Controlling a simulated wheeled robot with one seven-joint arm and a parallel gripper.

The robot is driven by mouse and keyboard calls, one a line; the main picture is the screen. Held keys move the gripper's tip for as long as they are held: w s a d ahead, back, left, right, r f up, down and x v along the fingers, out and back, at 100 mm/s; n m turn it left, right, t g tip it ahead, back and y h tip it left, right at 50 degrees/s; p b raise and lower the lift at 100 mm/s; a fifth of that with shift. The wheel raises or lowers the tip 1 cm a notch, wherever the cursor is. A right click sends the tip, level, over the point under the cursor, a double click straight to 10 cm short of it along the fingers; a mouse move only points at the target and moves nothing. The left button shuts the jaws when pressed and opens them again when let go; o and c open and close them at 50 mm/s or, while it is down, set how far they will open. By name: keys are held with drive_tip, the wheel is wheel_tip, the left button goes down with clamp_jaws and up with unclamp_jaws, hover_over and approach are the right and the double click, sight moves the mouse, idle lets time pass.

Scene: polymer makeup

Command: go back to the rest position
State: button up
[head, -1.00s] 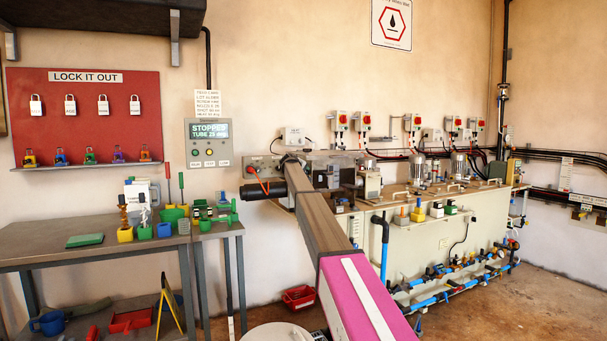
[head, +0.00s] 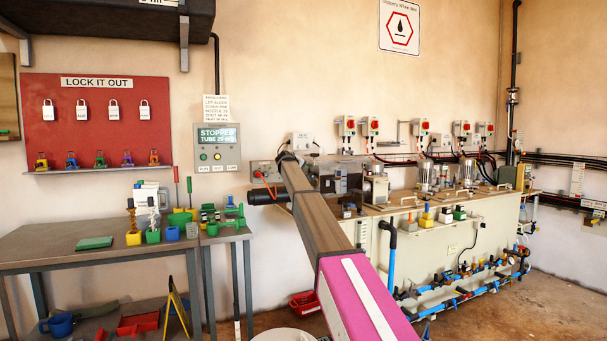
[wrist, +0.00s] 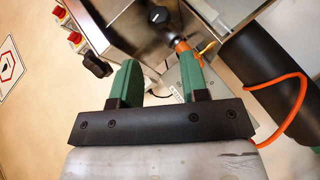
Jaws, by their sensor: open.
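My gripper (wrist: 157,68) shows in the wrist view as two green fingers standing apart on a black bar, with nothing between them. A dark knob (wrist: 158,16) and an orange-tipped fitting (wrist: 181,44) lie beyond the fingers. I cannot tell how far the right finger is from the fitting. In the head view my arm reaches forward to the left end of the machine bench, below and right of the display panel (head: 217,147). My fingers cannot be made out there.
A black cylinder (head: 268,197) lies left of my arm's far end; the wrist view shows an orange cable (wrist: 285,110) close to the right. The machine bench (head: 460,240) stands right of my arm. A metal table (head: 50,252) with small tools stands left. Open floor (head: 570,300) shows at the right.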

drive_tip(key=s+d+f+m+g+y, duration=0.1)
drive_tip(key=s+d+f+g+y, duration=0.15)
drive_tip(key=s+f, duration=1.45)
drive_tip(key=s+d+f+m+g+y, duration=0.1)
drive_tip(key=s+d+f+m+g, duration=0.15)
drive_tip(key=s+f, duration=1.5)
drive_tip(key=s+f+m+g+y, duration=0.1)
drive_tip(key=s+f+g, duration=0.1)
drive_tip(key=s+f, duration=0.5)
drive_tip(key=s+f+m+g+y, duration=0.1)
drive_tip(key=s+f, duration=0.5)
drive_tip(key=s, duration=0.9)
drive_tip(key=s+f+m+g+y, duration=0.1)
drive_tip(key=s+f+g+y, duration=0.1)
drive_tip(key=s+f, duration=0.5)
drive_tip(key=s+g, duration=0.1)
drive_tip(key=s, duration=0.4)
drive_tip(key=shift+d+f, duration=0.3)
drive_tip(key=shift+f, duration=0.05)
drive_tip(key=shift+s, duration=0.1)
